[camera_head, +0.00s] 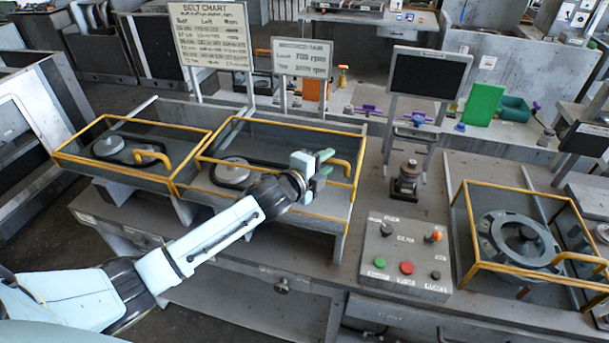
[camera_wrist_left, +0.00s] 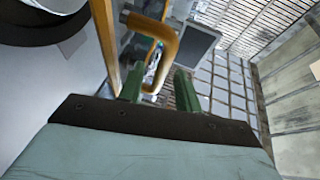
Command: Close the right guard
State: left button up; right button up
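Two yellow-framed guards sit side by side over belt pulleys on the bench: the left-hand one (camera_head: 80,166) and the right-hand one (camera_head: 255,201). Each has a yellow handle; the right-hand guard's handle (camera_head: 341,164) is at its right side. My left gripper (camera_head: 328,163) reaches over this guard, just left of that handle. In the left wrist view, its green fingers (camera_wrist_left: 159,86) are apart, and the yellow handle (camera_wrist_left: 168,30) shows just beyond them. I cannot tell whether they touch it. My right gripper is not in view.
A control panel (camera_head: 412,282) with coloured buttons stands right of the guards. Farther right is another yellow frame (camera_head: 500,268) around a round housing (camera_head: 518,240). Two signs (camera_head: 303,60) and a dark screen (camera_head: 428,75) rise behind the guards.

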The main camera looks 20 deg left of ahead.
pick_arm(q)
jog(key=v, duration=1.1)
jog(key=shift+s+a+b, duration=0.15)
jog(key=shift+s+b, duration=0.15)
jog(key=shift+b, duration=0.1)
jog(key=shift+r, duration=0.1)
